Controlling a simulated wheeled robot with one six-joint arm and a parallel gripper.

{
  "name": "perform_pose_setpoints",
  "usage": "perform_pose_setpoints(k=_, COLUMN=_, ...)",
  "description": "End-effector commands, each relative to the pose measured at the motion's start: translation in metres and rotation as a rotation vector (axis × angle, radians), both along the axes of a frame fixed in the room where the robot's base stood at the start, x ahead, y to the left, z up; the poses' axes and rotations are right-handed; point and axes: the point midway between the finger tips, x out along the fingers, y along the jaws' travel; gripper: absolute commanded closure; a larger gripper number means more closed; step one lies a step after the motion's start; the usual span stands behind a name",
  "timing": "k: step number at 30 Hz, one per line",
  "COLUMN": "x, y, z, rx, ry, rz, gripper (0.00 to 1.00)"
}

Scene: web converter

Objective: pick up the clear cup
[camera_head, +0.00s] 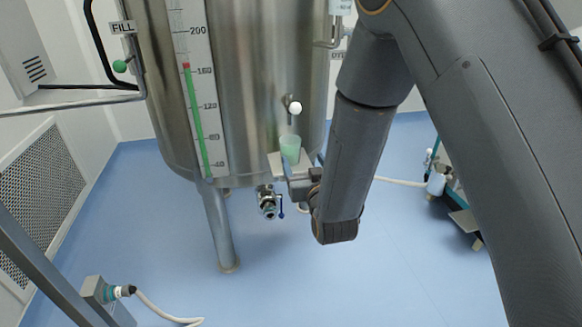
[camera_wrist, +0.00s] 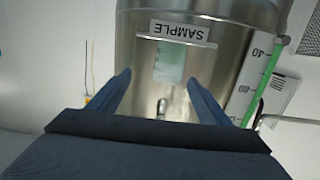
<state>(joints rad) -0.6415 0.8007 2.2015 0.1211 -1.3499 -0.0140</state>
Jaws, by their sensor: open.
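The clear cup (camera_head: 290,149) shows pale green and see-through. It stands upright on a small metal shelf (camera_head: 275,162) at the front of the steel tank, below a tap with a white knob (camera_head: 295,108). My gripper (camera_head: 297,183) is at the shelf, just below and in front of the cup. In the wrist view, which is upside down, my gripper (camera_wrist: 158,77) is open, and the cup (camera_wrist: 170,60) appears between and beyond the two fingers. I see no contact with it. A SAMPLE label (camera_wrist: 180,32) is beside the cup.
The steel tank (camera_head: 255,70) fills the space behind the cup, with a level gauge (camera_head: 200,90) at its left. A drain valve (camera_head: 268,203) hangs below the shelf, close to my gripper. The blue floor is mostly clear.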

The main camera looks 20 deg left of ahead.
Motion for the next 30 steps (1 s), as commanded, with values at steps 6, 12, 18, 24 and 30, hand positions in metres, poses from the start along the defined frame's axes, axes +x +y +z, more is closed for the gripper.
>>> perform_pose_setpoints(k=6, x=-0.004, y=0.022, z=-0.012, rx=0.039, ry=-0.071, rz=0.028, gripper=0.28)
perform_pose_setpoints(k=12, x=0.013, y=0.032, z=-0.010, rx=0.042, ry=-0.075, rz=0.028, gripper=0.28)
perform_pose_setpoints(k=18, x=0.034, y=0.042, z=-0.013, rx=0.041, ry=-0.073, rz=0.026, gripper=0.28)
perform_pose_setpoints(k=24, x=0.056, y=0.055, z=-0.014, rx=0.040, ry=-0.074, rz=0.026, gripper=0.28)
perform_pose_setpoints(k=30, x=0.061, y=0.058, z=-0.014, rx=0.040, ry=-0.073, rz=0.027, gripper=0.28)
